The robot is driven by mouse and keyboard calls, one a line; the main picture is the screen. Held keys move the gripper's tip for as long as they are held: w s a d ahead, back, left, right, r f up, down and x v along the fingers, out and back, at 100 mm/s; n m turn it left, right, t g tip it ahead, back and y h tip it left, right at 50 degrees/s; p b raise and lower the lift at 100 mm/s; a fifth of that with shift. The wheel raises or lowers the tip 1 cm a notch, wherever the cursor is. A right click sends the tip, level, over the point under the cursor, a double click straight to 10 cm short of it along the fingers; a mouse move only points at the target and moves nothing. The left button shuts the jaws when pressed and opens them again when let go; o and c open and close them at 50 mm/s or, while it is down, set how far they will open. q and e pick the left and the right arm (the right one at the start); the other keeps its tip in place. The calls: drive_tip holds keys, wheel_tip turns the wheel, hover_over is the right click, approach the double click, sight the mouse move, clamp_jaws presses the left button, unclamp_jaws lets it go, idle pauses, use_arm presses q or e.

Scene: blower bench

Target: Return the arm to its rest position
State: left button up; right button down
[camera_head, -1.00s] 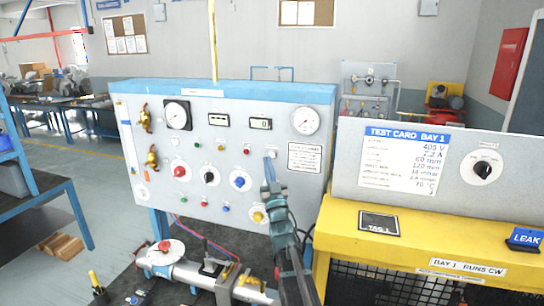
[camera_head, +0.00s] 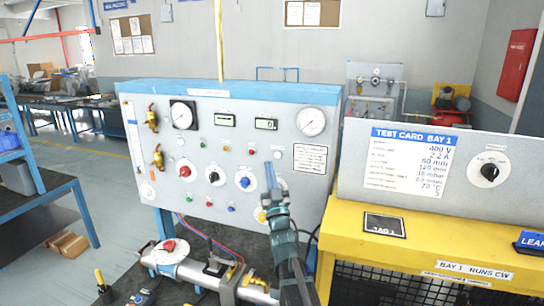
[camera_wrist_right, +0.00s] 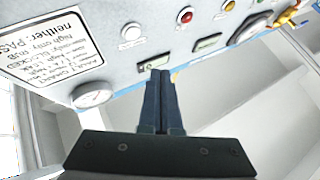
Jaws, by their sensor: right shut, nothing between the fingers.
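My right gripper (camera_head: 270,176) is in front of the right half of the grey control panel (camera_head: 222,150), its fingers pointing up. In the right wrist view its two blue fingers (camera_wrist_right: 160,100) lie together, shut, with nothing between them. In the head view the fingertips overlap the panel near a white button (camera_head: 278,155) and the blue knob (camera_head: 244,181). I cannot tell how far they stand from the panel face. The forearm hides part of the panel's lower right. My left gripper is not in view.
A yellow cabinet (camera_head: 400,258) with a test card board (camera_head: 412,168) stands close on the right. A pipe with a valve (camera_head: 180,262) lies on the dark bench below the panel. A blue shelf (camera_head: 40,215) is at the left. Open floor (camera_head: 105,180) lies between shelf and panel.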

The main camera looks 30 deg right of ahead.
drive_tip(key=w+a+f+n+g+y+b, duration=0.1)
drive_tip(key=w+a+f+g+y, duration=0.15)
drive_tip(key=a+f, duration=0.35)
drive_tip(key=w+a+f+n+g+y+b, duration=0.1)
drive_tip(key=w+a+f+g+y, duration=0.15)
drive_tip(key=a+f, duration=0.35)
drive_tip(key=s+a+f+n+g+y+b, duration=0.1)
drive_tip(key=s+a+f+g, duration=0.15)
drive_tip(key=a+f, duration=0.35)
drive_tip(key=s+a+f+g+y, duration=0.1)
drive_tip(key=s+a+f+g, duration=0.1)
drive_tip(key=a+f+g, duration=0.45)
drive_tip(key=s+a+f+n+g+b, duration=0.1)
drive_tip(key=s+a+f+g, duration=0.1)
drive_tip(key=s+a+f, duration=0.3)
drive_tip(key=s+a+f+n+g+b, duration=0.1)
drive_tip(key=s+a+f+g, duration=0.1)
drive_tip(key=s+f, duration=0.45)
drive_tip(key=s+a+f+n+g, duration=0.1)
drive_tip(key=s+a+f+g, duration=0.1)
drive_tip(key=s, duration=0.5)
drive_tip(key=s+a+f+n+g, duration=0.1)
drive_tip(key=s+a+f+g, duration=0.1)
drive_tip(key=s+g, duration=0.2)
drive_tip(key=s, duration=0.3)
drive_tip(key=shift+s+a+h, duration=0.2)
drive_tip(key=shift+s+h, duration=0.1)
drive_tip(key=shift+s, duration=0.1)
